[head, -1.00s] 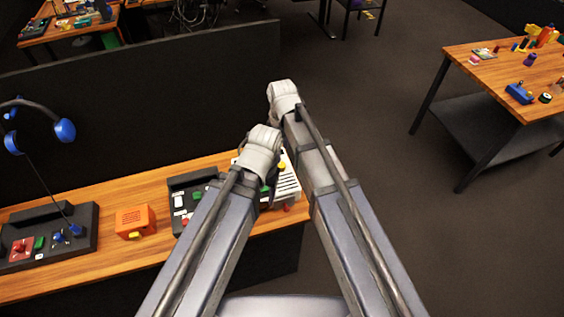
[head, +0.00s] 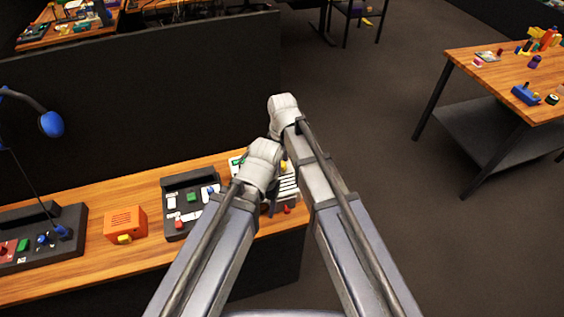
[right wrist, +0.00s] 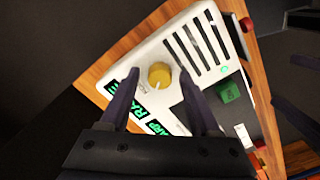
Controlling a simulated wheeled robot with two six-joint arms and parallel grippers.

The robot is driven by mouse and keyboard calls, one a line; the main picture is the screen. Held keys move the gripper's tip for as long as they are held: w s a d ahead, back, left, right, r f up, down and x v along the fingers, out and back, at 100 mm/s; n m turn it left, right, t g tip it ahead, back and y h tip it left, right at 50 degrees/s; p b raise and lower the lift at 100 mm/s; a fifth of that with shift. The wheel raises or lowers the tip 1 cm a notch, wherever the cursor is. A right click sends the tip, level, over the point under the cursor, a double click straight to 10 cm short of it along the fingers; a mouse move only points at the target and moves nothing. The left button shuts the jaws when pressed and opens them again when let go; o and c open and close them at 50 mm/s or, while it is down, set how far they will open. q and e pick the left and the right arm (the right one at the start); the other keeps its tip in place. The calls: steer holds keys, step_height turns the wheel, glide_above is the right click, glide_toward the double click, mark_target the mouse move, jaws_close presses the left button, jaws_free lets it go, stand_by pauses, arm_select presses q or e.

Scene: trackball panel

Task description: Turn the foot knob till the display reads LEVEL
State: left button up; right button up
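The white panel (right wrist: 205,25) stands on the wooden desk; it also shows in the head view (head: 290,188), partly behind my arms. A yellow knob (right wrist: 159,74) is on its top, and a red knob (right wrist: 247,24) sticks out at its front edge. Green-lit displays (right wrist: 155,130) are partly covered by my right gripper; their wording cannot be read in full. My right gripper (right wrist: 158,78) is open, its fingers apart over the yellow knob, contact unclear. My left gripper (head: 271,203) is near the panel's front, mostly hidden by its wrist; dark finger-like shapes show at the wrist view's right edge.
A black switch box (head: 187,203), an orange box (head: 125,223) and another black control box (head: 60,240) stand left of the panel. A dark partition (head: 130,110) rises behind the desk (head: 100,265). Open floor lies right, before another table (head: 490,75).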

jaws_close()
steer(key=shift+m, duration=0.3)
stand_by(0.3)
steer(key=m, duration=1)
steer(key=shift+m, duration=0.3)
stand_by(0.4)
steer(key=shift+o, duration=0.5)
jaws_free()
steer(key=shift+r, duration=0.1)
